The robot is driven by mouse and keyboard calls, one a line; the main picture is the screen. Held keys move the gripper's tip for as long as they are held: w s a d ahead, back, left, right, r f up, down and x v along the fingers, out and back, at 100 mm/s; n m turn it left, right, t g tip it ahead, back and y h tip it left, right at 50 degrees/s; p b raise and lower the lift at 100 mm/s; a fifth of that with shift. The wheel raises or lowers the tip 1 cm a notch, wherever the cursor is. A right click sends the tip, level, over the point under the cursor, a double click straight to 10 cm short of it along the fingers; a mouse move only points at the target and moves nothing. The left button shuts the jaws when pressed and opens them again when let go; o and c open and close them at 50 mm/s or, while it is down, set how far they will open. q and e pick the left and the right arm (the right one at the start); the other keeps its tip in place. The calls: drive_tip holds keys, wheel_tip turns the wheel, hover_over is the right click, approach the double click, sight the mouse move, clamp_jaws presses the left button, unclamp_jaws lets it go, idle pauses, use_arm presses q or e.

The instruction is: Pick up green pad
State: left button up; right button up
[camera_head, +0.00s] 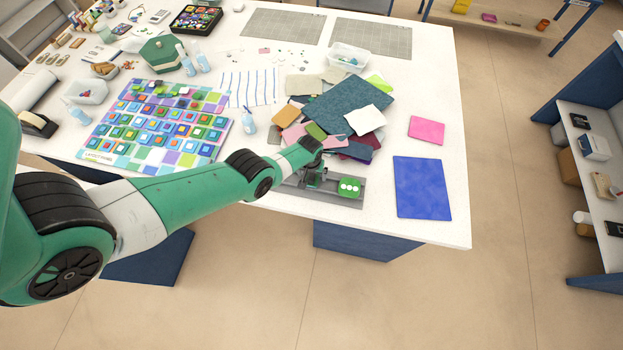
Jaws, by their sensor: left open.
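Two green pieces lie in the loose pile of coloured sheets. A small olive-green pad (316,131) shows just beyond the end of my left arm, partly covered by nearby sheets. A lime-green piece (379,84) sticks out at the far side of the pile, partly under the large dark teal sheet (346,104). I cannot tell which one is the named pad. My left gripper (322,184) is open at the near edge of the pile, on the near side of the olive pad. Its fingertips are hidden, and I see no pad held. My right gripper is out of view.
A blue sheet (422,188) and a pink sheet (427,130) lie flat on the white table (455,215), right of the pile. A colourful tile board (155,125) and a small bottle (249,123) are to the left. A clear tub (347,58) stands behind the pile.

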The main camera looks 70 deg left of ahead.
use_arm(q)
drive_tip(key=shift+w+f, duration=0.1)
drive_tip(key=shift+f, duration=0.45)
drive_tip(key=shift+r, duration=0.2)
clamp_jaws()
